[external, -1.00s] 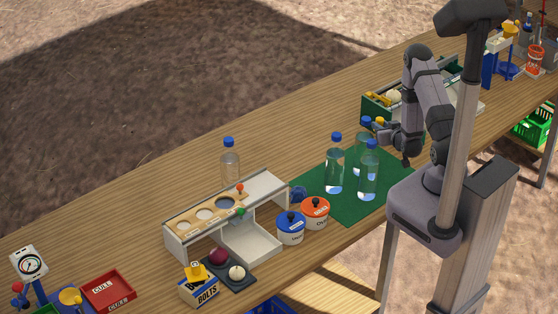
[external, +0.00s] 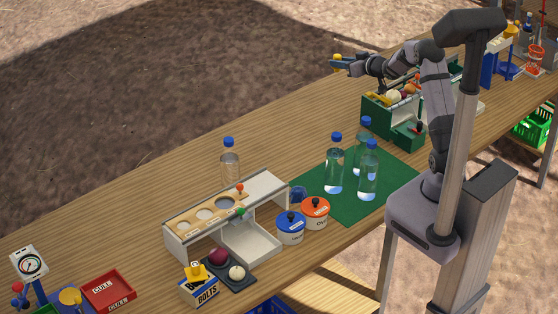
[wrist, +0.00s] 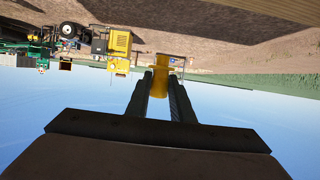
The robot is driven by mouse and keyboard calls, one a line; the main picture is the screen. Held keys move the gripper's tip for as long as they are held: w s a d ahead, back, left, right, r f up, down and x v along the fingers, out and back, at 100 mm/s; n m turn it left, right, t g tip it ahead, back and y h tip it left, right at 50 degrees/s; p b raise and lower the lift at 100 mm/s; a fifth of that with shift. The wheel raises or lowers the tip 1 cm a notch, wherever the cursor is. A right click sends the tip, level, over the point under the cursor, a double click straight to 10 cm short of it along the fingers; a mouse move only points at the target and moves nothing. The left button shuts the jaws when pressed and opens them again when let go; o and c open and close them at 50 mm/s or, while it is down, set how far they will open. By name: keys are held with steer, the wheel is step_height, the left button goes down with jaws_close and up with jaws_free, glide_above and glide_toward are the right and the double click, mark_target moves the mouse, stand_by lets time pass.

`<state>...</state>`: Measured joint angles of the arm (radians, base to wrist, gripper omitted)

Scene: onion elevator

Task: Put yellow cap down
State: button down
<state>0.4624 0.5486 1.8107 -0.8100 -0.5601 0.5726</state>
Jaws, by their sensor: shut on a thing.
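My gripper (external: 340,64) is raised above the far side of the table in the external view, left of the green-walled box. It is shut on the yellow cap (external: 337,57), which shows as a small yellow spot at the fingertips. In the wrist view the yellow cap (wrist: 159,76) sits between the two dark fingers of my gripper (wrist: 160,88). The wrist picture is tilted far over, with sky low in it and ground at the top. No table surface shows close under the cap.
Several clear bottles with blue caps stand on the green mat (external: 312,181). The green box (external: 377,117) with produce stands behind it. The white rack (external: 180,244), blue-lidded pot (external: 290,228) and orange-lidded pot (external: 315,212) are nearer. The table's far middle (external: 290,135) is bare.

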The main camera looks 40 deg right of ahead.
steer(key=w+f+n+y+b, duration=0.2)
steer(key=f+y+b, duration=0.1)
steer(key=f+b, duration=0.7)
steer(key=w+d+f+n+g+y+b, duration=0.1)
steer(key=w+f+n+y+b, duration=0.1)
steer(key=f+b, duration=0.9)
steer(key=shift+w+d+f+n+y+b, duration=0.25)
steer(key=shift+w+n+y+b, duration=0.2)
steer(key=shift+b, duration=0.3)
steer(key=shift+s+f+b, duration=0.1)
steer(key=shift+f+b, duration=0.2)
steer(key=shift+f, duration=4.65)
steer(key=c, duration=1.6)
jaws_free()
steer(key=shift+f, duration=0.15)
steer(key=shift+o, duration=0.2)
